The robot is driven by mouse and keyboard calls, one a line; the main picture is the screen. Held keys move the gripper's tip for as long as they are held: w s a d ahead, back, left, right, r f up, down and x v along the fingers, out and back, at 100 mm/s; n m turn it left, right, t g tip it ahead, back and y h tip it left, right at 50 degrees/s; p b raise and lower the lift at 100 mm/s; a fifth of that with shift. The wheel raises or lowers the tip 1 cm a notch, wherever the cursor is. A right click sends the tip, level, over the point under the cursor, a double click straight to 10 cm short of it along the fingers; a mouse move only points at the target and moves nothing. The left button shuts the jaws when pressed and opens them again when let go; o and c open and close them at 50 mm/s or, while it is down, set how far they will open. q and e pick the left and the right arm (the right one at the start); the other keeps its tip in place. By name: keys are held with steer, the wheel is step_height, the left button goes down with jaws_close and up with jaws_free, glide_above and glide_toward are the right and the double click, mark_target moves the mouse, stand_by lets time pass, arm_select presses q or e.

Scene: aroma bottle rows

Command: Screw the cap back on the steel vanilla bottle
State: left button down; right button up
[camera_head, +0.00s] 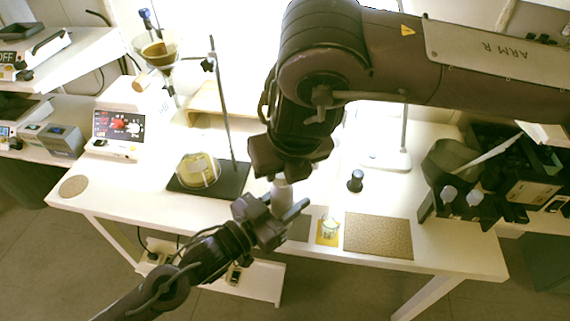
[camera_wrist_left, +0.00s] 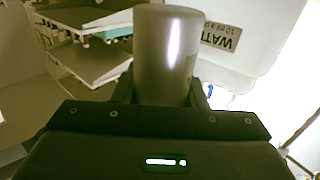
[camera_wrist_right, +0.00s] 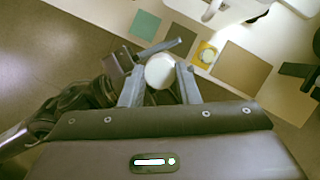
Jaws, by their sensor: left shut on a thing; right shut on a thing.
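The steel bottle, a plain grey cylinder, stands out clearly in the left wrist view (camera_wrist_left: 165,60) and shows as a short pale piece between my grippers in the head view (camera_head: 281,192). My left gripper (camera_head: 276,212) is shut on its body from below, above the table's front edge. My right gripper (camera_head: 288,172) comes down from above and is shut on a round white top, which I take for the cap (camera_wrist_right: 160,71), directly over the bottle. Whether cap and bottle neck touch is hidden by the fingers. No label is readable on the bottle.
A dark small bottle (camera_head: 355,181) stands to the right. A brown mat (camera_head: 378,235) and a yellow mat with a glass vessel (camera_head: 328,231) lie at the front. A round flask (camera_head: 198,170) sits on a dark plate at left. A black rack (camera_head: 470,205) is at right.

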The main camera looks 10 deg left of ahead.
steer(key=m, duration=0.1)
steer(key=m+h, duration=0.1)
steer(key=m, duration=0.2)
steer(key=shift+s+a+r+t, duration=0.1)
steer(key=shift+a+t, duration=0.15)
steer(key=shift+t, duration=0.15)
steer(key=m+h, duration=0.2)
steer(key=m, duration=0.2)
steer(key=shift+a, duration=0.15)
steer(key=m+h, duration=0.1)
steer(key=m, duration=0.2)
steer(key=m+g+h, duration=0.1)
steer(key=m, duration=0.3)
steer(key=shift+w+a, duration=0.15)
steer(key=shift+w, duration=0.05)
steer(key=shift+g, duration=0.3)
steer(key=o, duration=0.9)
steer(key=shift+o, duration=0.2)
